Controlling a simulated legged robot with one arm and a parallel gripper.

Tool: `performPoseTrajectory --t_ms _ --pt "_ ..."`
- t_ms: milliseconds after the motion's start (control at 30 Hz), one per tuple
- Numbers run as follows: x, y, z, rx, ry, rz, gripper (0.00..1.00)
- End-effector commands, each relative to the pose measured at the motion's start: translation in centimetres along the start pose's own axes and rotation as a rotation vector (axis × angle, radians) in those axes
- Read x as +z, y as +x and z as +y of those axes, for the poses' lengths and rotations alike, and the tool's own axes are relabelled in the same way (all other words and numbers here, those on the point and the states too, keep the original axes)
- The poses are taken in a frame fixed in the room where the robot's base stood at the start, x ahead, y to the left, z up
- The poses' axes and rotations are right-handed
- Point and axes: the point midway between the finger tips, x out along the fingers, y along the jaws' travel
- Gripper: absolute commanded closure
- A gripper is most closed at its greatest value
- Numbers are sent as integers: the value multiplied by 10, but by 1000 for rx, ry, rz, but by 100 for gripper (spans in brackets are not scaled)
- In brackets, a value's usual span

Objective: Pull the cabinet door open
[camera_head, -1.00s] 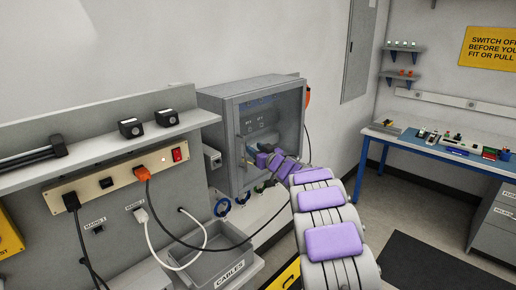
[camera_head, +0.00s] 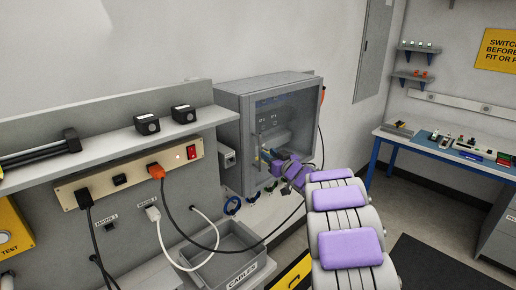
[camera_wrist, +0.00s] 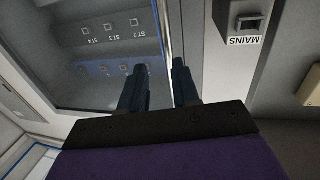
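The grey cabinet (camera_head: 231,125) hangs on the wall. Its front door (camera_head: 293,105) has a clear window and looks shut. A slim upright handle (camera_head: 256,157) shows near the door's left edge. My gripper (camera_head: 266,157) is at the lower left of the door, close to the handle. In the wrist view, the two dark fingers of my gripper (camera_wrist: 158,70) are spread with a gap between them. A narrow upright strip by the door's edge shows beyond this gap. I cannot tell whether the fingers touch the handle. Labelled switches (camera_wrist: 108,27) show behind the window.
A mains switch box (camera_wrist: 250,22) is beside the cabinet. A shelf (camera_head: 100,142) and a socket panel (camera_head: 135,178) with plugged cables stand at left. A cable tray (camera_head: 215,250) is below. A blue-legged bench (camera_head: 440,152) stands at right.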

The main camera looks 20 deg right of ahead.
Motion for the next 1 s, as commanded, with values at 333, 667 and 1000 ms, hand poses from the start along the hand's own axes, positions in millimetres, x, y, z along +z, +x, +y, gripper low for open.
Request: performPoseTrajectory --t_ms 333,667,1000 --pt "1 -24 4 4 4 0 69" --pt "1 -45 3 7 3 -3 69" --pt "3 -67 5 7 6 -2 69"
